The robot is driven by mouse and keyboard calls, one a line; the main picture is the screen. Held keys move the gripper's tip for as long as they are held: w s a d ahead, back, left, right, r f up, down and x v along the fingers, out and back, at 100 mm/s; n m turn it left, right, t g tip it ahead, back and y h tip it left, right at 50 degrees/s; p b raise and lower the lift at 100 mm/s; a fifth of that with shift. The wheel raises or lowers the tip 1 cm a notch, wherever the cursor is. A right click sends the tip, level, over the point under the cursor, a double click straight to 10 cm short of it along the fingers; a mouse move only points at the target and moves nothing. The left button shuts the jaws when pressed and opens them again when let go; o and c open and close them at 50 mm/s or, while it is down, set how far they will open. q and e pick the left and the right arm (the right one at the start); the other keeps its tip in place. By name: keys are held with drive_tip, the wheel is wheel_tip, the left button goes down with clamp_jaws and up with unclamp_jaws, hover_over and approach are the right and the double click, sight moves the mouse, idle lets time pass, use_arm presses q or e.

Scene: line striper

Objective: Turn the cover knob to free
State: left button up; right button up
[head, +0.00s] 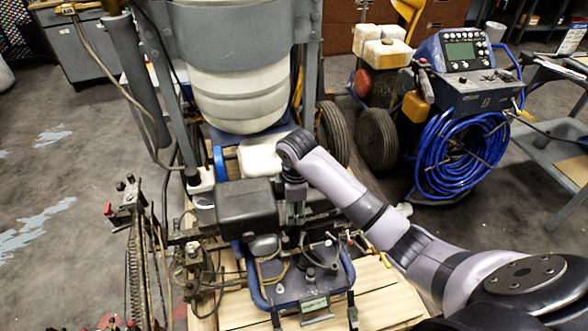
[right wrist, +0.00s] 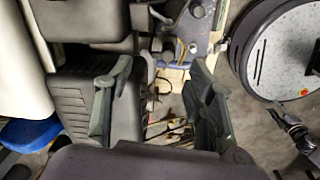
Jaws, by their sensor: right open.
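The line striper (head: 318,277) stands on wooden pallet boards, with a dark grey boxy cover (head: 247,208) on its engine. My right gripper (head: 295,212) points down at the right edge of this cover. In the right wrist view its two fingers (right wrist: 160,100) are spread apart with nothing held between them. The dark ribbed cover (right wrist: 70,95) lies below and beside the left finger; I cannot tell whether they touch. I cannot make out the cover knob clearly in either view. My left gripper is not in view.
A white bucket (head: 235,95) in a grey frame stands behind the cover. A white tank (head: 265,157) sits close behind my gripper. Levers and cables (head: 190,255) crowd the front left. A blue hose coil (head: 460,150) hangs on a machine at the right.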

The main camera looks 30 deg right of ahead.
drive_tip(key=w+d+r+n, duration=0.1)
drive_tip(key=w+d+r, duration=0.35)
drive_tip(key=r, duration=0.35)
drive_tip(key=w+d+r+n, duration=0.1)
drive_tip(key=w+d+r, duration=0.3)
drive_tip(key=d+r, duration=0.3)
drive_tip(key=shift+g, duration=0.4)
drive_tip(key=f, duration=1.6)
drive_tip(key=shift+s+a+f, duration=0.1)
drive_tip(key=shift+s+a, duration=0.1)
drive_tip(key=shift+a, duration=0.2)
drive_tip(key=shift+c, duration=0.2)
drive_tip(key=c, duration=1.1)
drive_tip(key=shift+c, duration=0.2)
